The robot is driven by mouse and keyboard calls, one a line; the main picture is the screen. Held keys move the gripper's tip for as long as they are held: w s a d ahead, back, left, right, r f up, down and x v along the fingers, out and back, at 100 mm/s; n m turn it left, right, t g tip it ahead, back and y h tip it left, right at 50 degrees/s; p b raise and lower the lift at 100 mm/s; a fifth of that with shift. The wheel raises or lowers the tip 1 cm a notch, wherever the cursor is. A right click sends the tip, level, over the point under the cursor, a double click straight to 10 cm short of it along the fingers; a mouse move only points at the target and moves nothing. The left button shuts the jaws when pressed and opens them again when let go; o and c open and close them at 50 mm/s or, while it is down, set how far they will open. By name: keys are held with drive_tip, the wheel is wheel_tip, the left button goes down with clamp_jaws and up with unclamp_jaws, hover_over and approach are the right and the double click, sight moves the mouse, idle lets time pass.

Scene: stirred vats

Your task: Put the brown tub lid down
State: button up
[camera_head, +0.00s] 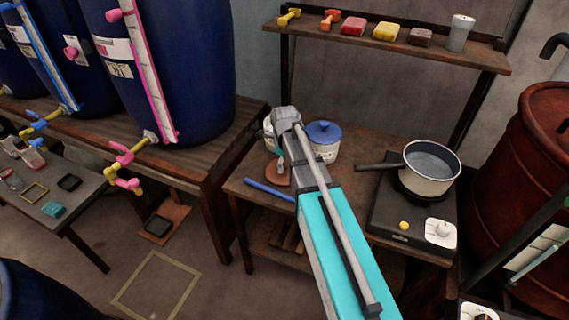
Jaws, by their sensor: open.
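The brown tub lid (275,178) appears as a reddish-brown round shape on the small wooden table, just below my gripper (281,161). My gripper points down from the end of my arm and is open. My arm hides part of the lid's right side, and the fingertips are too small to tell whether they touch it. A pale tub (268,128) stands just behind my wrist, mostly hidden, so its top cannot be made out. A white tub with a blue lid (323,134) stands to the right.
A blue stick (268,190) lies at the table's front left. A pot (432,168) sits on a hotplate (388,222) to the right. A shelf (395,44) with several small items hangs above. Blue vats (185,70) stand left, a red drum (528,160) right.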

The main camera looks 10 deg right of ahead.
sight(285, 163)
wheel_tip(285, 163, up, 12)
drive_tip(key=p, duration=1.2)
drive_tip(key=shift+s, duration=0.1)
idle(0.7)
drive_tip(key=s+n, duration=1.6)
drive_tip(key=n, duration=0.9)
drive_tip(key=shift+w, duration=0.1)
wheel_tip(285, 163, up, 4)
drive_tip(key=p, duration=0.4)
drive_tip(key=shift+r, duration=0.15)
